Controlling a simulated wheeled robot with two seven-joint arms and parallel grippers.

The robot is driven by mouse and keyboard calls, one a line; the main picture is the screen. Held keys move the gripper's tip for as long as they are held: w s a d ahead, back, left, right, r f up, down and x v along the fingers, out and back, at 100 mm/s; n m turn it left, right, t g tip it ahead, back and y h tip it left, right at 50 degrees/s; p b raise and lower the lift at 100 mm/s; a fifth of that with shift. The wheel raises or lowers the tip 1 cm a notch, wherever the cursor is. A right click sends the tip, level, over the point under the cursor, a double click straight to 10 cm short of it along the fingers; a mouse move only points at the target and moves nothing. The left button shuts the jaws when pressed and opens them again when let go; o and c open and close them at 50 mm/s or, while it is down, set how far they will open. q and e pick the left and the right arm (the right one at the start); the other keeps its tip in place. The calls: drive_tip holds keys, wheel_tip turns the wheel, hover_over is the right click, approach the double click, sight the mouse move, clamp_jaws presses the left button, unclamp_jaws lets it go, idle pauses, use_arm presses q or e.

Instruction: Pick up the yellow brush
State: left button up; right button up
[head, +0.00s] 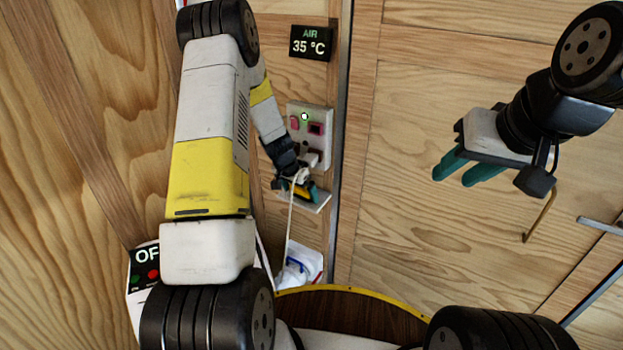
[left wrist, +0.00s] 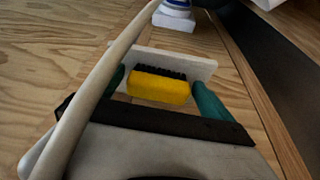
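The yellow brush (left wrist: 158,88) with dark bristles lies on a small white shelf (left wrist: 208,66) in the left wrist view. My left gripper (left wrist: 160,82) is open, with one teal finger on either side of the brush and narrow gaps appearing at its ends. In the head view the left gripper (head: 298,190) is at the wall shelf (head: 320,204), and a bit of the yellow brush (head: 301,191) shows between its fingers. My right gripper (head: 453,179) is open and empty, raised at the right, far from the brush.
A socket panel (head: 318,122) with a green light and red switches is on the wall just above the shelf. A temperature display (head: 311,43) hangs higher. A white and blue item (head: 300,266) lies below. A round-edged dark wooden top (head: 350,309) is in front.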

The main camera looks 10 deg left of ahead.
use_arm(q)
drive_tip(key=c, duration=1.1)
drive_tip(key=shift+s+r, duration=0.1)
drive_tip(key=shift+c, duration=0.2)
drive_tip(key=shift+s+a+r, duration=0.1)
drive_tip(key=shift+s+r, duration=0.05)
drive_tip(key=shift+r, duration=0.05)
wheel_tip(320, 180, up, 7)
drive_tip(key=s+a, duration=0.3)
drive_tip(key=s, duration=0.6)
drive_tip(key=s+a, duration=0.3)
drive_tip(key=s, duration=0.6)
drive_tip(key=shift+s+a+f, duration=0.2)
drive_tip(key=shift+a+f, duration=0.1)
